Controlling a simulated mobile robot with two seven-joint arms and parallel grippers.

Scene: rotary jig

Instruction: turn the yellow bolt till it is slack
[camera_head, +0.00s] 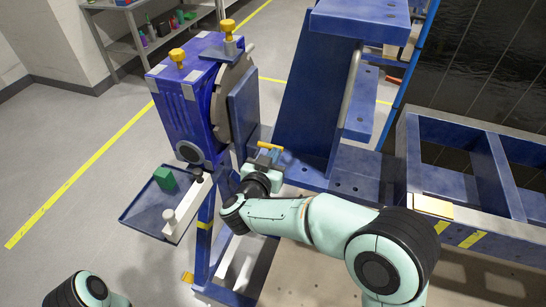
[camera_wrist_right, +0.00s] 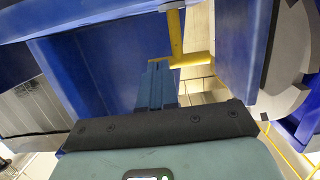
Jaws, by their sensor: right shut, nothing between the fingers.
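A yellow T-shaped bolt (camera_head: 270,146) shows at the jig's lower right side, close to my right gripper (camera_head: 266,158). In the right wrist view, the bolt's yellow stem (camera_wrist_right: 175,32) hangs down to a yellow crossbar (camera_wrist_right: 192,60). Two other yellow-headed knobs, one at the jig's top left (camera_head: 177,56) and one at the top right (camera_head: 228,26), are apart from the gripper. My left gripper is outside the view.
The blue jig (camera_head: 187,104) carries a grey round plate (camera_head: 232,98). A blue tray (camera_head: 145,212) with a green block (camera_head: 164,177) is at its lower left. A blue frame (camera_head: 458,180) stands to the right. Open floor lies left, with a yellow line (camera_head: 80,174).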

